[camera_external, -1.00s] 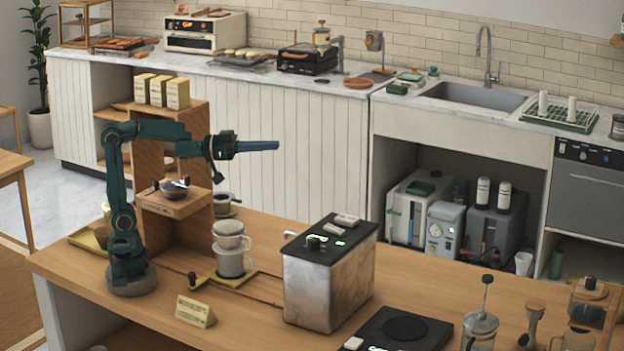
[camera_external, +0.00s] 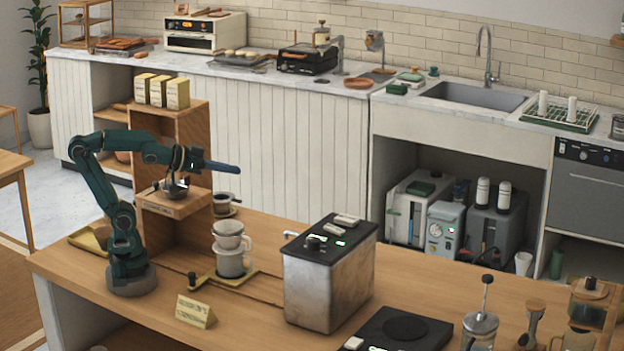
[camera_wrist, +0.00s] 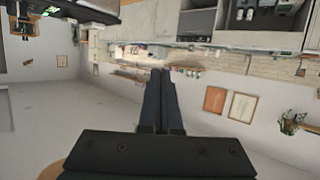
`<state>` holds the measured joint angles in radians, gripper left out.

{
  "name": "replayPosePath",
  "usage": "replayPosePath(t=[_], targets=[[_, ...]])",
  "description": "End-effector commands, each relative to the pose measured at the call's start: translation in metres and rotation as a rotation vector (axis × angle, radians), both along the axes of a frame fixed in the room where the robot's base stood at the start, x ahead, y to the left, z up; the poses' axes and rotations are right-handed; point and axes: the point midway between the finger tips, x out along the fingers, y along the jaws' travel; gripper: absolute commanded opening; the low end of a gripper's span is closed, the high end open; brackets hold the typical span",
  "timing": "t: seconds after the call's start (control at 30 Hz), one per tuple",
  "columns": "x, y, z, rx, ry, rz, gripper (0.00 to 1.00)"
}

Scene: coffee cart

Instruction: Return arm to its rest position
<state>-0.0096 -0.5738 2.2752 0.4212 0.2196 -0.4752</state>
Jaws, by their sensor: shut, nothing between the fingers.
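My gripper (camera_external: 222,168) is raised above the wooden cart top, in front of the wooden shelf unit, and points to the right. Its fingers are shut and empty; they show together in the wrist view (camera_wrist: 161,85). My arm is folded back, with its elbow to the left of the shelf unit. The wrist view faces the room, upside down, with walls and the back counter and no cart object near the fingers.
The shelf unit (camera_external: 180,128) carries yellow boxes on top and a small metal bowl (camera_external: 175,188) on its lower ledge, close behind my wrist. Stacked cups (camera_external: 230,250) and a metal-sided machine (camera_external: 330,285) stand to the right. The air right of my gripper is clear.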

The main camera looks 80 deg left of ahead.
Motion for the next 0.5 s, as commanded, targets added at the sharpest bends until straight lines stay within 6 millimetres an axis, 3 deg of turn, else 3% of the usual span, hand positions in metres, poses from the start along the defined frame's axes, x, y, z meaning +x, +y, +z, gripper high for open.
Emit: replayPosePath(t=[0.4,0.5], targets=[[-0.004,-0.001,0.001,-0.005,-0.006,0.001,0.0],[-0.023,0.001,-0.023,-0.035,0.099,0.026,0.0]])
